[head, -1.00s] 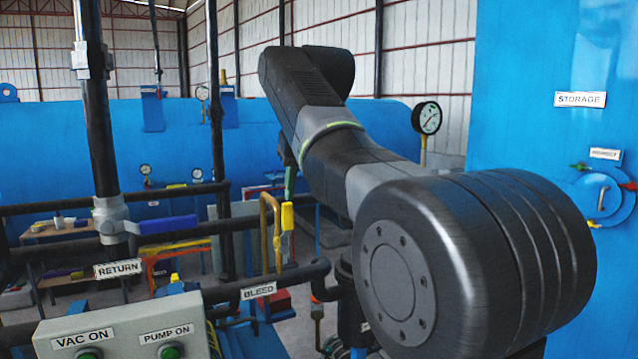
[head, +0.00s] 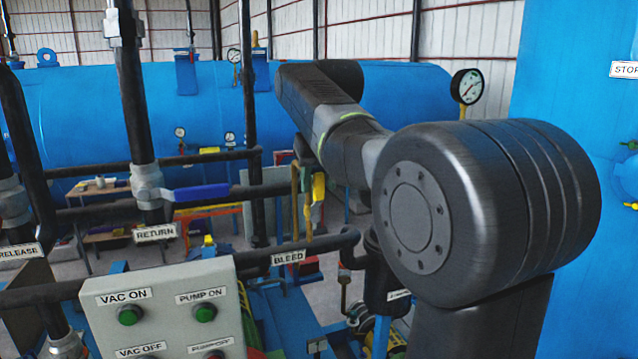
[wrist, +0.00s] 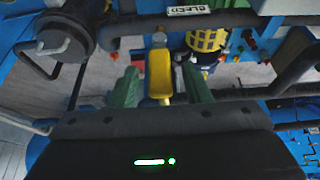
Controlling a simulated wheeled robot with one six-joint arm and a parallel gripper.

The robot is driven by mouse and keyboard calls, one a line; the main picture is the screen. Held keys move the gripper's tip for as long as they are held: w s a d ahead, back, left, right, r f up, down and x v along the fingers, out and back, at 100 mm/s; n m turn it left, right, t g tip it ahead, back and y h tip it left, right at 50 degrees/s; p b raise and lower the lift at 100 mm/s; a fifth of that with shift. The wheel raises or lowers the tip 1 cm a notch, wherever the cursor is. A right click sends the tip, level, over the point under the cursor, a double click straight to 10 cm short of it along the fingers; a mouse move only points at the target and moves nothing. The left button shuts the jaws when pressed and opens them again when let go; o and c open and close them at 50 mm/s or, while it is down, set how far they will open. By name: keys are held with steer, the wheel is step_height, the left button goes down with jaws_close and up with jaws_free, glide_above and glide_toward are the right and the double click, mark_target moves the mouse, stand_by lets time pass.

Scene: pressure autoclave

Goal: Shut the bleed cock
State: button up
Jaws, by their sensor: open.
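The bleed cock has a yellow handle (head: 318,187) hanging by a brass pipe, above the black pipe labelled BLEED (head: 288,257). In the wrist view the yellow handle (wrist: 159,82) stands between the two green fingers of my gripper (wrist: 160,68). The fingers are apart, with a visible gap on each side of the handle. In the head view my arm reaches in from the right. Its end is just above the handle and partly covers the brass pipe, so the fingers are hard to make out there.
A control box (head: 168,310) with green buttons stands in front at lower left. The RETURN pipe with its blue lever (head: 200,192) is left of the cock. Black pipes (wrist: 255,92) run close around the gripper. A blue vessel (head: 100,115) fills the back.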

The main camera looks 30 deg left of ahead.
steer(key=shift+w+a+f, duration=0.2)
steer(key=shift+f, duration=0.45)
jaws_close()
